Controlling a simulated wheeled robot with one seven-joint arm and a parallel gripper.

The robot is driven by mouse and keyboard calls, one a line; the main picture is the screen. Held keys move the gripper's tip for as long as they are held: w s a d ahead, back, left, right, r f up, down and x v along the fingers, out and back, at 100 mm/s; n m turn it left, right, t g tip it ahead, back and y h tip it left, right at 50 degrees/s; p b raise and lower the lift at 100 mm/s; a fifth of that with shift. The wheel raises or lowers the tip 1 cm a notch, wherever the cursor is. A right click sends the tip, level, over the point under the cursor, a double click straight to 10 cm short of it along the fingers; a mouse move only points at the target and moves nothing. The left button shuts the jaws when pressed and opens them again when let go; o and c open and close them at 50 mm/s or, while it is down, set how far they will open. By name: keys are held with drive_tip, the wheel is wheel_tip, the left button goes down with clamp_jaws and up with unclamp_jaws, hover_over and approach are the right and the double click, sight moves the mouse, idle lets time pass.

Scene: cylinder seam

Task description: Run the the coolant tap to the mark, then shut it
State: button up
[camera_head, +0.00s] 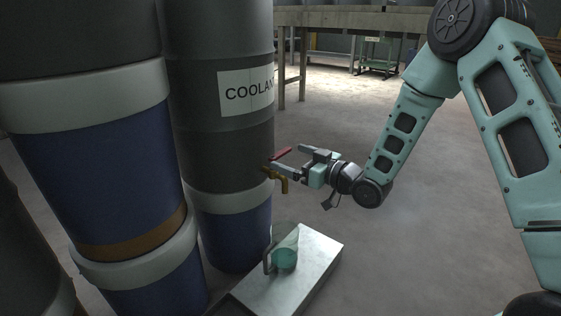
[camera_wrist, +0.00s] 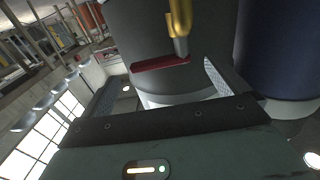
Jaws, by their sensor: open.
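The coolant drum (camera_head: 222,140) is dark with a white label reading "COOLAN", its end cut off by the drum's curve. A brass tap (camera_head: 282,183) with a red lever (camera_head: 281,154) sticks out of its right side. The tap (camera_wrist: 179,20) and lever (camera_wrist: 160,64) also show in the wrist view. My gripper (camera_head: 288,158) is open at the tap, its fingers on either side of the lever; contact is unclear. A clear handled jug (camera_head: 291,241) stands below the tap, with green liquid (camera_head: 284,259) in its lower part. No stream or fill mark is discernible.
The jug stands on a pale metal box (camera_head: 312,262). Blue and dark drums with white bands (camera_head: 120,165) stand close on the left. A workbench (camera_head: 350,20) stands at the back. The floor right of the box is clear.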

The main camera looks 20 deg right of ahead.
sight(283, 154)
drive_tip(key=shift+b+x, duration=0.75)
drive_tip(key=shift+x, duration=1.6)
